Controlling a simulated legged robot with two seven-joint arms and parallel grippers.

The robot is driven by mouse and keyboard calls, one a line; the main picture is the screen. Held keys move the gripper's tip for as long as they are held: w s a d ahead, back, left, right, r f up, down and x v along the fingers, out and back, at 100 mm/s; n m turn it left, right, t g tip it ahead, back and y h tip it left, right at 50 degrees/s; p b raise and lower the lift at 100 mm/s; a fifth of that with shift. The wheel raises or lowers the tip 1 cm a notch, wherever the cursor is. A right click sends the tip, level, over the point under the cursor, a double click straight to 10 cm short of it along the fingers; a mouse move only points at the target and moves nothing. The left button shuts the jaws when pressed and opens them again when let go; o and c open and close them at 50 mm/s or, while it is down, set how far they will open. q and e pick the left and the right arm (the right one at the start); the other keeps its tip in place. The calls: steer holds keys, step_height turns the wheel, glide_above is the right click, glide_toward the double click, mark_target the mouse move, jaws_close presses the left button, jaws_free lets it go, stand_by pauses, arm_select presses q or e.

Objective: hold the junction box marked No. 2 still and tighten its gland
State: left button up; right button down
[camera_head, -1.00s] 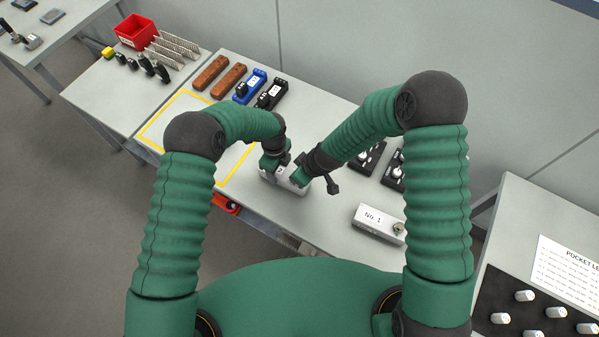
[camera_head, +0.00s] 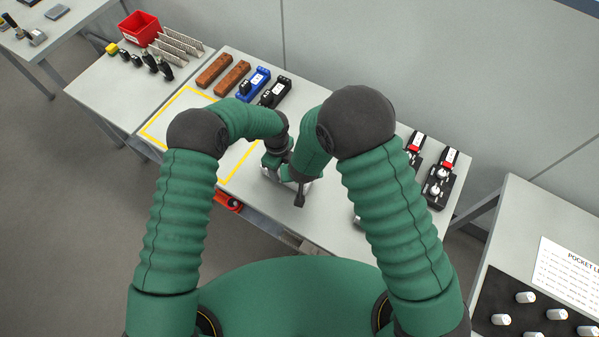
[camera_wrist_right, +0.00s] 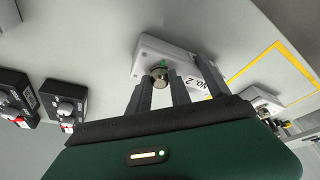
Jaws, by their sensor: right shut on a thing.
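The white junction box marked No. 2 (camera_wrist_right: 185,58) lies on the table under both grippers. Its round metal gland (camera_wrist_right: 160,76), with small green marks beside it, is on the end facing my right gripper. The right gripper's (camera_wrist_right: 158,84) fingers are on both sides of the gland, shut on it. In the head view my right gripper (camera_head: 300,178) is at the box, largely covered by its own arm. My left gripper (camera_head: 275,163) is at the box's left part; its fingertips are hidden, so its grip does not show.
Blue (camera_head: 253,84) and black (camera_head: 275,92) devices and brown blocks (camera_head: 232,77) line the back. A yellow outlined area (camera_head: 160,119) lies left, mostly bare. A red bin (camera_head: 139,28) stands farther back.

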steer(key=shift+w+r, duration=0.1)
stand_by(0.4)
steer(key=c, duration=1.2)
jaws_free()
steer(key=shift+o, duration=0.2)
steer(key=shift+s+r, duration=0.2)
steer(key=shift+r, duration=0.1)
steer(key=shift+s+r, duration=1)
steer(key=shift+s, duration=0.15)
steer(key=s, duration=1)
steer(key=shift+s+d, duration=0.2)
steer(key=shift+s, duration=0.1)
